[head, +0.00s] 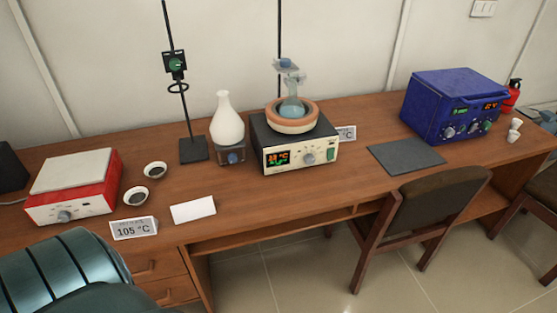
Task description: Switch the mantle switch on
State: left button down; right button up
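A heating mantle (291,127), a tan-rimmed bowl holding a glass flask (292,98) with bluish contents, sits on a black-topped control box (268,158) at the middle of the bench. The box's cream front has a small lit display (278,158), knobs, and a green switch (331,154) at its right end. The switch is too small to tell which way it is set. Neither of my grippers is in view.
The wooden bench (360,125) also holds a red and white hotplate (75,187), a white flask (227,122) on a small unit, a stand (193,150), a "105 °C" sign (134,229), a dark mat (405,156) and a blue unit (450,105). A chair (425,215) stands in front.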

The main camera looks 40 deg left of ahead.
aim_at(330, 155)
jog(key=i+l+u, duration=0.3)
jog(key=i, duration=0.2)
jog(key=i+l+u, duration=0.35)
jog(key=i, duration=0.15)
jog(key=i+j, duration=0.05)
jog(key=j, duration=0.05)
